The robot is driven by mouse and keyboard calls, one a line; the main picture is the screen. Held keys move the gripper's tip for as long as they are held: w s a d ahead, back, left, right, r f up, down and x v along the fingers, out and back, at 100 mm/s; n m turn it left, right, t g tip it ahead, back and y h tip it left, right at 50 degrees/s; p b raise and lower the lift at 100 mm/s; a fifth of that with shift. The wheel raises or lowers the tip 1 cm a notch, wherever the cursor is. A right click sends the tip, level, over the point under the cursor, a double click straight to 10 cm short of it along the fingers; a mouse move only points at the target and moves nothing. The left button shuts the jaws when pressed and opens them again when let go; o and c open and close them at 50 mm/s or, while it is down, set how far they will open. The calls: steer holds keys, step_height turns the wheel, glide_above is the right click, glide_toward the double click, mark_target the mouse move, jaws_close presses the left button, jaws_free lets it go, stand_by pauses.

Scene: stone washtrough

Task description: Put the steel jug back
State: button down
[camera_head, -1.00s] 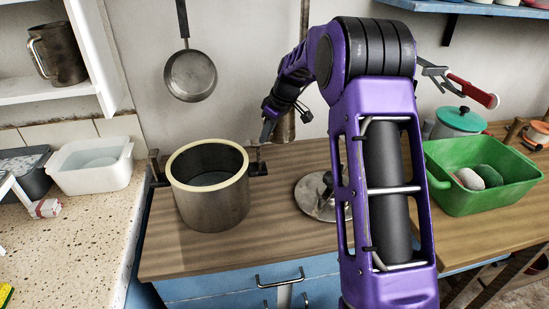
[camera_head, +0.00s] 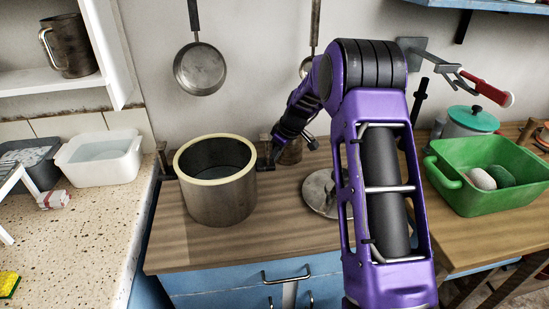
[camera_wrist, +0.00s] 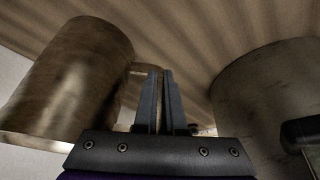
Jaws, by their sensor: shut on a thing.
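The steel jug (camera_head: 291,153) is a brownish metal vessel. In the head view it is partly hidden behind my gripper (camera_head: 270,160), low over the back of the wooden counter. In the wrist view the jug (camera_wrist: 75,75) fills the left side, with its handle reaching to my fingers. My gripper (camera_wrist: 160,78) is shut on that handle. I cannot tell whether the jug's base touches the counter.
A large pot (camera_head: 218,190) stands just left of my gripper, also close in the wrist view (camera_wrist: 265,95). A round metal lid (camera_head: 320,194) lies to the right. A similar handled metal vessel (camera_head: 72,47) stands on the shelf. A green tub (camera_head: 465,195) is further right.

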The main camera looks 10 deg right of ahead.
steer(key=c, duration=1)
jaws_free()
steer(key=shift+f, duration=0.1)
steer(key=shift+r, duration=0.2)
steer(key=p+v, duration=0.1)
steer(key=v, duration=1.1)
